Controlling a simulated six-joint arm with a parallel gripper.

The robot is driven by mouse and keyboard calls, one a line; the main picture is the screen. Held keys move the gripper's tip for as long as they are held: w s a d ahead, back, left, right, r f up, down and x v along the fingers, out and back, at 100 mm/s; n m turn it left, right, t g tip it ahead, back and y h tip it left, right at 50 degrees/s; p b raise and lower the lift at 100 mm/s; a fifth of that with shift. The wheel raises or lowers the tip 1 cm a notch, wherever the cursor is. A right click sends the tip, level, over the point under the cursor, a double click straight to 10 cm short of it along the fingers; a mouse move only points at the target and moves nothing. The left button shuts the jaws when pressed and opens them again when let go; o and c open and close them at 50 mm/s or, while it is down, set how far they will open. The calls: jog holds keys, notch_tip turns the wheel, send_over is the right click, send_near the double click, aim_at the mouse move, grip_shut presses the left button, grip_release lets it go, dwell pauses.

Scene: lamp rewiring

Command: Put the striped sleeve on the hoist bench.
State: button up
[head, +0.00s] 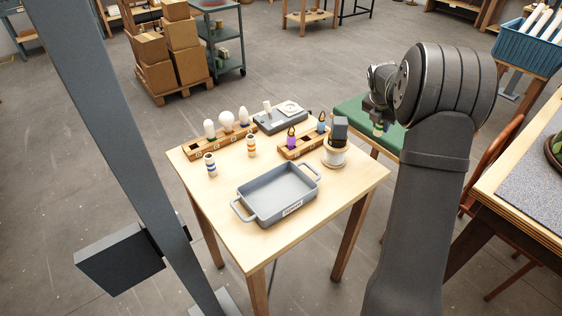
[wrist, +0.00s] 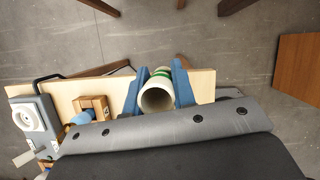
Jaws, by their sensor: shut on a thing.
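My gripper (wrist: 160,92) is shut on a white hollow sleeve with green stripes (wrist: 157,97), and its blue fingers press on both sides. In the head view my gripper (head: 378,122) is up at the right, in front of a green-topped bench (head: 350,116); the sleeve shows there as a small pale and green piece at its tip. The sleeve looks clear of any surface. A blue-striped sleeve (head: 210,165) and an orange-striped sleeve (head: 251,146) stand on the wooden table (head: 225,212). I cannot tell which surface is the hoist bench.
On the wooden table are a grey handled tray (head: 278,193), a bulb rack (head: 222,133), a grey device (head: 281,117), a wooden block with purple and blue pieces (head: 303,145) and a white pot (head: 335,153). A grey-topped workbench (head: 525,165) stands at the right.

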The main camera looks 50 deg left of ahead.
jog(key=s+a+r+n, duration=0.1)
jog(key=s+a+n, duration=0.1)
jog(key=s+a, duration=1.2)
jog(key=n+y, duration=0.1)
jog(key=n, duration=0.1)
send_over(262, 143)
jog(key=s, duration=0.2)
jog(key=shift+g, duration=0.3)
jog(key=f, duration=0.6)
jog(key=d+f, duration=0.1)
jog(key=f, duration=0.2)
jog(key=shift+w+f, duration=0.15)
jog(key=shift+f, duration=0.05)
jog(key=shift+f, duration=0.15)
jog(key=o, duration=0.9)
jog(key=shift+o, duration=0.2)
jog(key=v, duration=1.2)
jog(key=shift+d, duration=0.2)
